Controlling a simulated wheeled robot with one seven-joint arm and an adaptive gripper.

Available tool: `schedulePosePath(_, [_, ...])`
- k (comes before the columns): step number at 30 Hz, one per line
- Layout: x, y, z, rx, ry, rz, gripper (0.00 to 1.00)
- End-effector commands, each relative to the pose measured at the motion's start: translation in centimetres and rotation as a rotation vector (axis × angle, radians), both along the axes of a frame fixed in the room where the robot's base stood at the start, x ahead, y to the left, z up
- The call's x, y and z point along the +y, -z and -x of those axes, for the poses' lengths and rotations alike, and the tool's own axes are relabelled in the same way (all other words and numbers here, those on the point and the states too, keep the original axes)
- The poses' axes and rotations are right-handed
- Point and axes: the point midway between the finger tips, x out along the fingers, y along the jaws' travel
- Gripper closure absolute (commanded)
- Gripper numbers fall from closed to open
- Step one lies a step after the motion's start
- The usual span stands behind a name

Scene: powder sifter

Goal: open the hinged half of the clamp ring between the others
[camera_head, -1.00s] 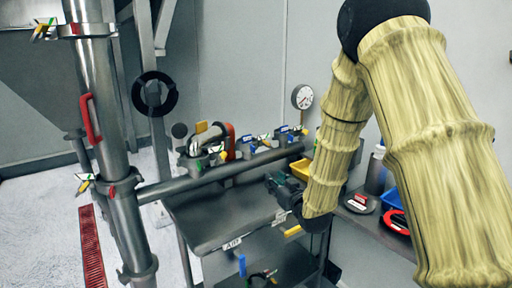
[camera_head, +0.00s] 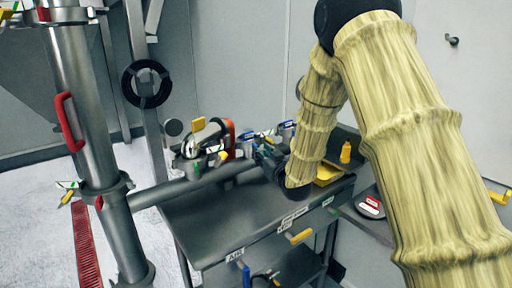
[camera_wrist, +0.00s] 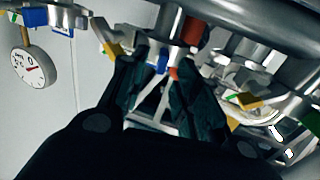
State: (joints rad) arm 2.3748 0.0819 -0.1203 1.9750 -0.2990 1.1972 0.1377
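A horizontal steel pipe (camera_head: 175,190) carries a row of clamp rings with coloured tabs above the grey table. The clamp ring between the others (camera_head: 250,147) is partly hidden by my gripper (camera_head: 268,158) in the head view. In the wrist view, my gripper (camera_wrist: 163,68) has its two dark fingers apart. A metal clamp part (camera_wrist: 168,25) with a blue tab and an orange-red tab shows just beyond and between the fingertips. I cannot tell whether they touch. A neighbouring clamp (camera_wrist: 245,95) with yellow and green tabs is at right. Another blue-tabbed part (camera_wrist: 62,22) is at upper left.
A thick vertical pipe (camera_head: 85,130) with a red handle stands at left. A curved hose with an orange-red part (camera_head: 229,138) rises near the clamps. A round gauge (camera_wrist: 35,67) hangs at left in the wrist view. The grey table (camera_head: 225,225) has clear room in front.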

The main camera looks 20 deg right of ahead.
Motion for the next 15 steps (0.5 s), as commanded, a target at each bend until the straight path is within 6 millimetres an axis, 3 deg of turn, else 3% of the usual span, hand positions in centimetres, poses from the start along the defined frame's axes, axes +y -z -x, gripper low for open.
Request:
schedulePosePath(7, [0.6,-0.1,-3.4,0.0,-0.003,0.001,0.69])
schedulePosePath(15, [1.0,0.0,-4.7,0.0,-0.004,0.0,0.69])
